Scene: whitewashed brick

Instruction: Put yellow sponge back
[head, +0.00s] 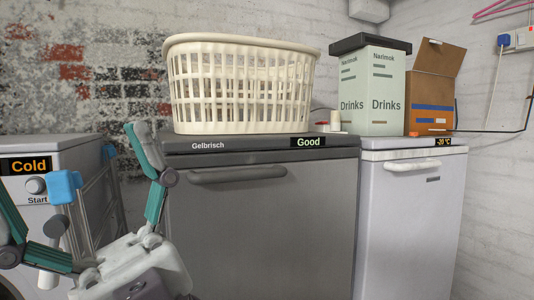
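I see no yellow sponge in the head view. My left gripper (78,182) is large and close to the camera at the lower left. Its two teal fingers are spread wide apart, one upright and one toward the left edge. It is open, and I see nothing held in it. It is in front of the gap between the washing machine and the grey Gelbrisch appliance (270,225). My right gripper is not in view.
A cream laundry basket (240,88) stands on the grey appliance, beside a small white cylinder (336,121). A Drinks bin (370,95) and an open cardboard box (430,100) stand on the white freezer (408,220). A washing machine (50,158) and blue-topped grey object (64,188) are left.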

